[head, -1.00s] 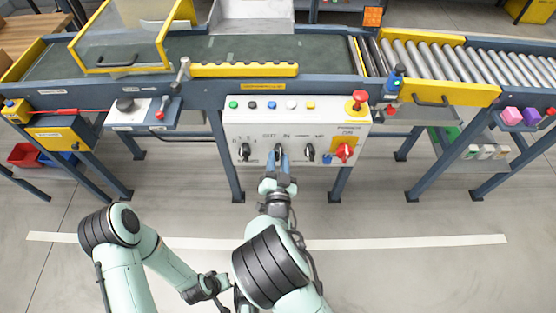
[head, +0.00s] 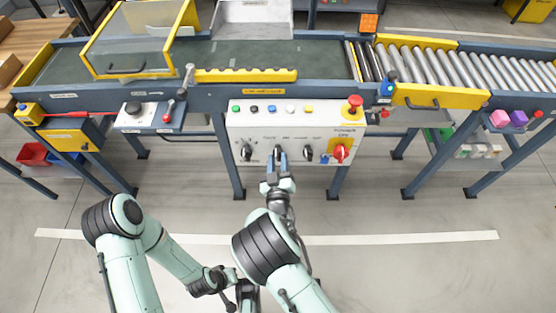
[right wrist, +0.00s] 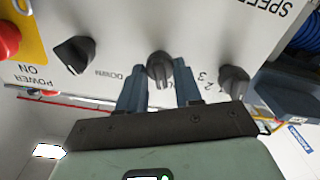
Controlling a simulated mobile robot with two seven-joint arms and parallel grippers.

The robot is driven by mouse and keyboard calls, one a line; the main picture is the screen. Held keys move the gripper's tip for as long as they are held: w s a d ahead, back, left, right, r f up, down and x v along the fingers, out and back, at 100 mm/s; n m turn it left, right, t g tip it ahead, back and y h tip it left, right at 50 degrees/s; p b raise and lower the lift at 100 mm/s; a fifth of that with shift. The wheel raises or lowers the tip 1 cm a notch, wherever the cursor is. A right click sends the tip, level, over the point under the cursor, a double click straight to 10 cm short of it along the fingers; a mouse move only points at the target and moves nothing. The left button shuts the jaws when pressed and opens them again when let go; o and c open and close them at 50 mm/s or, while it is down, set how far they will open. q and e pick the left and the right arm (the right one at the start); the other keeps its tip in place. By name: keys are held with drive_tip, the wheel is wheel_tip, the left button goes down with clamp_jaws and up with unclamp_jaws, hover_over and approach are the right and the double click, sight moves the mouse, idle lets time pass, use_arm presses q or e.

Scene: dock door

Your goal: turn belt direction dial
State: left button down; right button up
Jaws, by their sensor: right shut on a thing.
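The white control panel (head: 296,117) hangs on the front of the belt frame. Its lower row has several black dials and a red power switch (head: 341,153). The belt direction dial, the second from the left, shows between the fingers in the right wrist view (right wrist: 160,66). My right gripper (head: 277,158) is shut on this dial, with one blue finger on each side in the right wrist view (right wrist: 158,88). The fingers hide part of the dial and its label. My left gripper (head: 228,280) is low in the head view, away from the panel, and its fingers are unclear.
The left dial (head: 246,153) and right dial (head: 308,153) sit close beside the gripper. A red mushroom button (head: 352,106) and a row of small coloured buttons are above. The green belt (head: 320,60) runs behind. The grey floor before the panel is clear.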

use_arm(q)
drive_tip(key=shift+s+d+r, duration=0.2)
drive_tip(key=shift+s+r, duration=0.1)
drive_tip(key=shift+s, duration=0.1)
use_arm(e)
drive_tip(key=shift+n, duration=0.8)
drive_tip(key=o, duration=0.7)
drive_tip(key=shift+c, duration=0.2)
